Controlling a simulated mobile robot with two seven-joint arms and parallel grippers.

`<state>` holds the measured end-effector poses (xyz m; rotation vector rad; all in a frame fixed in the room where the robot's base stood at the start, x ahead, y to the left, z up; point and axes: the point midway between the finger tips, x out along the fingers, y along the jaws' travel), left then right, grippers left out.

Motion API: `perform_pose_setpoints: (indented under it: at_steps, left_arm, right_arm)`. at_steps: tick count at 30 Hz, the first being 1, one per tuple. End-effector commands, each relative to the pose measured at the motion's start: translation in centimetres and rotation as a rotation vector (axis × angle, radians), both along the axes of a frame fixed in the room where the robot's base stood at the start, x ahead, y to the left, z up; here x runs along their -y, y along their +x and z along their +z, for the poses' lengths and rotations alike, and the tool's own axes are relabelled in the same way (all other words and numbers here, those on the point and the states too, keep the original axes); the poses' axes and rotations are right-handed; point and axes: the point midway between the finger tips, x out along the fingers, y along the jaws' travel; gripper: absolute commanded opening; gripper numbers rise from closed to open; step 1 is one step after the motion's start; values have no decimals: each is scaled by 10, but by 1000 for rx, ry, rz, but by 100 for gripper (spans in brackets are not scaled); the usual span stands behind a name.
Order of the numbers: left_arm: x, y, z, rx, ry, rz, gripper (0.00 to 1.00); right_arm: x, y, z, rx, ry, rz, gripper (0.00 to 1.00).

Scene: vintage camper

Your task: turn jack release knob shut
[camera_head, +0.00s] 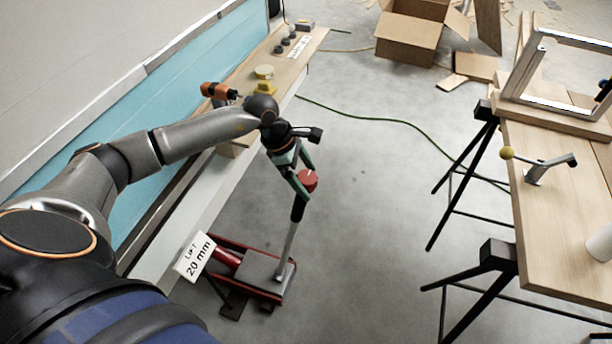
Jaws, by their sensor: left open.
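A red floor jack (225,257) stands on the concrete floor below the camper's side. Its handle rises from the jack and leans slightly right. A round red knob (308,180) with a pale mark on its top sits at the handle's upper end. My left gripper (303,177) comes down from the upper left with its green fingers apart at the knob. One finger is at the knob's left side and the other is near its far side. I cannot tell whether they touch it. My right gripper is not in view.
A white sign (195,256) reading "LIFT 20 mm" is by the jack. A wooden bench (285,70) with a drill (217,91) runs along the teal wall. A worktable (560,220) on black trestles stands at right. A green cable (390,122) crosses otherwise open floor.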

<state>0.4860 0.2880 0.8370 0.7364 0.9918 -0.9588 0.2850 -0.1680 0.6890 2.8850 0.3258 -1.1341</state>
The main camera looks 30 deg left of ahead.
Motion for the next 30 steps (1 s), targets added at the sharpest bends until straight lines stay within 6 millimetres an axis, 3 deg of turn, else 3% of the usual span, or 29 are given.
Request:
perform_pose_setpoints:
  at_steps: [8,30]
  left_arm:
    - [1,0,-2,0,-1,0,93]
    - [1,0,-1,0,-1,0,11]
  right_arm:
    - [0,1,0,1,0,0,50]
    - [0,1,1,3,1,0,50]
